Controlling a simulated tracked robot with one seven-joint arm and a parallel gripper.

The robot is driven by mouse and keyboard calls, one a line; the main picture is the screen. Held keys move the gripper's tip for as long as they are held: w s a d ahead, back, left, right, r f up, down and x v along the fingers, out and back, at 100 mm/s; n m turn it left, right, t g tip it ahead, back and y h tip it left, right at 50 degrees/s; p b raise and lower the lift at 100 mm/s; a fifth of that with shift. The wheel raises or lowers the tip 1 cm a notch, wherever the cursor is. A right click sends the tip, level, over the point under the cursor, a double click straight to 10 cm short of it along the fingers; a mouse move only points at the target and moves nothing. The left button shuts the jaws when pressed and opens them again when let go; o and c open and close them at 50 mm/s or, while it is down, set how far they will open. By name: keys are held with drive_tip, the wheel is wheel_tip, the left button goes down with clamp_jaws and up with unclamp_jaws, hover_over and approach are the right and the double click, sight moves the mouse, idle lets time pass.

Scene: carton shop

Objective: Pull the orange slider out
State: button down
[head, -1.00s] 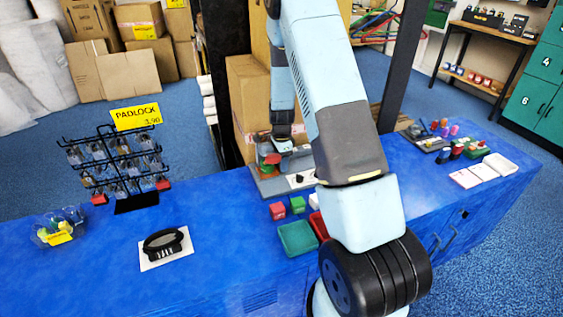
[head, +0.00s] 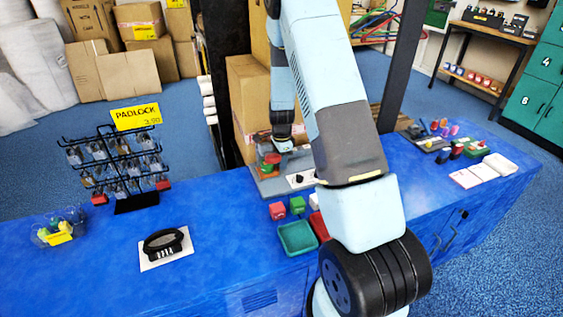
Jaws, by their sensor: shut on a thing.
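The orange slider (head: 272,158) is a small orange piece above a green part (head: 266,168), on a grey base plate (head: 268,188) towards the back of the blue counter. My gripper (head: 284,147) reaches down at the slider's right side, pointing downward. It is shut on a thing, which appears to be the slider. The fingertips and the exact grip are too small and partly hidden to make out. My forearm crosses the middle of the view and covers the area right of the plate.
A white panel with a black knob (head: 299,180) lies right of the slider. Red (head: 277,211) and green (head: 297,205) blocks and a green tray (head: 297,238) stand in front. A cardboard box (head: 249,95) and dark post stand behind. The padlock rack (head: 117,165) is left.

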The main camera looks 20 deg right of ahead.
sight(308, 162)
drive_tip(key=d, duration=1.1)
drive_tip(key=shift+w+d+r, duration=0.1)
drive_tip(key=shift+d, duration=0.15)
drive_tip(key=c, duration=1.3)
unclamp_jaws()
drive_tip(key=shift+d, duration=0.1)
drive_tip(key=shift+o, duration=1.3)
wheel_tip(308, 162, up, 14)
drive_tip(key=shift+f, duration=0.2)
